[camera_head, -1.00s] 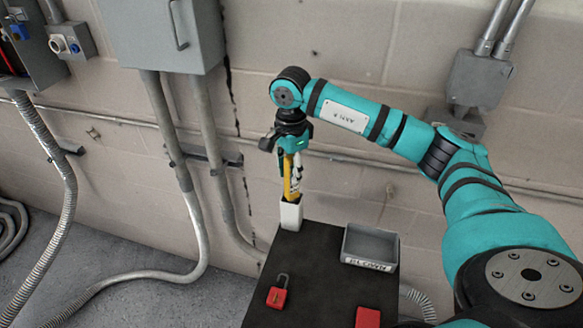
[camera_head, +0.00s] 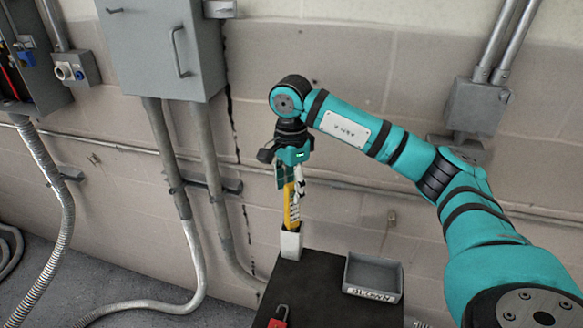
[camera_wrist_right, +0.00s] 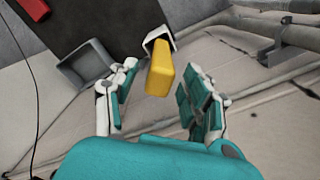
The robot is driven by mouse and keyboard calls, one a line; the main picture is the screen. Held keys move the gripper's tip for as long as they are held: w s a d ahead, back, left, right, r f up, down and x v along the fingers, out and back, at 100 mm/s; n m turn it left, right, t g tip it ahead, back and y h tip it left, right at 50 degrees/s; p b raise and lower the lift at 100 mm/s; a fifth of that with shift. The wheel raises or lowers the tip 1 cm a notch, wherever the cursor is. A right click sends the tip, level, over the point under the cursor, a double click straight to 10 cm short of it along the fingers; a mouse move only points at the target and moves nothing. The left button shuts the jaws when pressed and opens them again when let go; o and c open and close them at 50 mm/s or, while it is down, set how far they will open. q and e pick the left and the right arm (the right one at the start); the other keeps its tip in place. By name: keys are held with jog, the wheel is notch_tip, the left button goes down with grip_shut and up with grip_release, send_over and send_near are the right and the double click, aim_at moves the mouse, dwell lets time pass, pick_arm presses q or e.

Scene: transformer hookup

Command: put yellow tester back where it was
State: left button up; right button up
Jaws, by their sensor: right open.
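The yellow tester (camera_head: 291,206) stands upright in a white square holder (camera_head: 290,244) at the far left corner of the dark table. My right gripper (camera_head: 291,180) is above it, pointing down, with its fingers around the tester's upper part. In the right wrist view the yellow tester (camera_wrist_right: 160,72) shows between the two spread fingers (camera_wrist_right: 155,100), with visible gaps on both sides. Its lower end is in the white holder (camera_wrist_right: 160,42). The right gripper is open. My left gripper is in neither view.
A grey labelled tray (camera_head: 373,277) sits on the dark table (camera_head: 312,275), right of the holder. A red padlock (camera_head: 279,317) lies near the lower picture edge. The block wall with conduits and a grey cabinet (camera_head: 160,45) stands behind.

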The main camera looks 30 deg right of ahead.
notch_tip(320, 180, up, 7)
jog(key=shift+b, duration=0.3)
jog(key=shift+r, duration=0.65)
jog(key=shift+f, duration=0.1)
